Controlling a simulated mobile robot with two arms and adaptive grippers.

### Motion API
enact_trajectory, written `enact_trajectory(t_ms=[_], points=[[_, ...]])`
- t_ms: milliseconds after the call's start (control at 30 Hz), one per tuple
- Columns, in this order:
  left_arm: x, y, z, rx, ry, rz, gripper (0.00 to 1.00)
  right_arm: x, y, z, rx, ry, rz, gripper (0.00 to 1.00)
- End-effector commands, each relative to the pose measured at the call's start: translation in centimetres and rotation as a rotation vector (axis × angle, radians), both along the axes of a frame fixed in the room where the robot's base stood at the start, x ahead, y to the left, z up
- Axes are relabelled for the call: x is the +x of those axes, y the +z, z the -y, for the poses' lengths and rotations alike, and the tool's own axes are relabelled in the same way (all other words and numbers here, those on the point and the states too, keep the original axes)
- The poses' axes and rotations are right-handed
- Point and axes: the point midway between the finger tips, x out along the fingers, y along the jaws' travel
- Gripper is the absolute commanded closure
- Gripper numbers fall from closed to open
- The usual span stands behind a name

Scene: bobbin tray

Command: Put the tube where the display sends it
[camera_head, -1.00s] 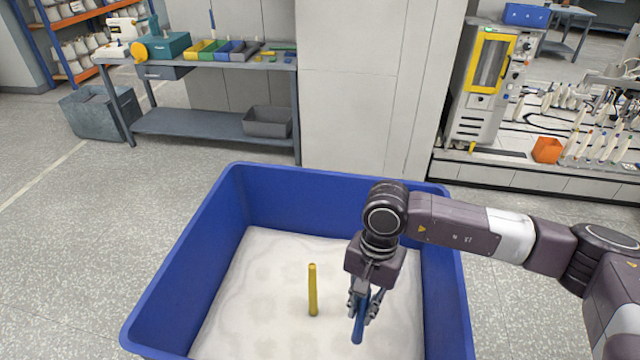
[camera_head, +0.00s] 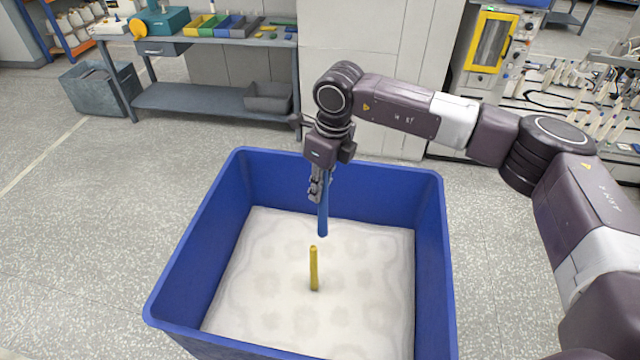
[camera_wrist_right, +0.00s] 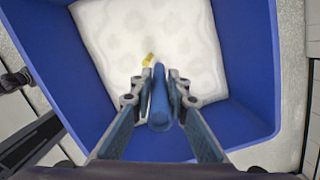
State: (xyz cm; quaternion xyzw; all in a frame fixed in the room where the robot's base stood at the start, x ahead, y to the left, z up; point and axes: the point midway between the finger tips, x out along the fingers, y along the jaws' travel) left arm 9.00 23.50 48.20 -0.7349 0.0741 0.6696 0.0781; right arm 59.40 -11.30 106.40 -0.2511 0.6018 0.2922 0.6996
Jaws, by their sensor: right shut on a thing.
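A blue tube (camera_head: 323,212) hangs upright in my right gripper (camera_head: 317,190), which is shut on it above the blue bin. In the right wrist view the blue tube (camera_wrist_right: 160,95) sits between the two fingers of the right gripper (camera_wrist_right: 159,100). A yellow tube (camera_head: 314,268) stands upright on the pale patterned tray (camera_head: 255,300) inside the bin, just below the blue tube. The yellow tube (camera_wrist_right: 148,60) also shows in the right wrist view. My left gripper is not in the head view. No display can be made out clearly.
The blue bin (camera_head: 185,262) has high walls around the tray. Behind stand a workbench (camera_head: 205,120) with coloured bins (camera_head: 205,26), a grey box (camera_head: 268,98), a grey crate (camera_head: 100,88) and a machine with a yellow-framed window (camera_head: 489,40). Open floor lies left of the bin.

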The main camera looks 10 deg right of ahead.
Motion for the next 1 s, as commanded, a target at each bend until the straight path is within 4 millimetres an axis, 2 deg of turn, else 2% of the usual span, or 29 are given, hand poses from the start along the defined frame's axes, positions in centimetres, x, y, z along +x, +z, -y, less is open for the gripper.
enact_trajectory(t_ms=[400,533,767,800,1000], points=[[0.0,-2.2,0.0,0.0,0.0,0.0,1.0,-0.1,-4.8,0.0,0.0,0.003,0.0,1.0],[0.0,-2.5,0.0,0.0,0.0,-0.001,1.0,-0.1,-5.5,0.0,0.0,0.004,0.0,1.0],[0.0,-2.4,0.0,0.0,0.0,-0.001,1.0,0.0,-5.5,0.0,0.0,0.004,0.0,1.0],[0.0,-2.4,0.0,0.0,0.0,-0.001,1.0,-0.1,-5.5,0.0,0.0,0.004,0.0,0.84],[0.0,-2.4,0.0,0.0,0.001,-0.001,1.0,-0.1,-5.5,0.0,0.0,0.004,0.0,0.65]])
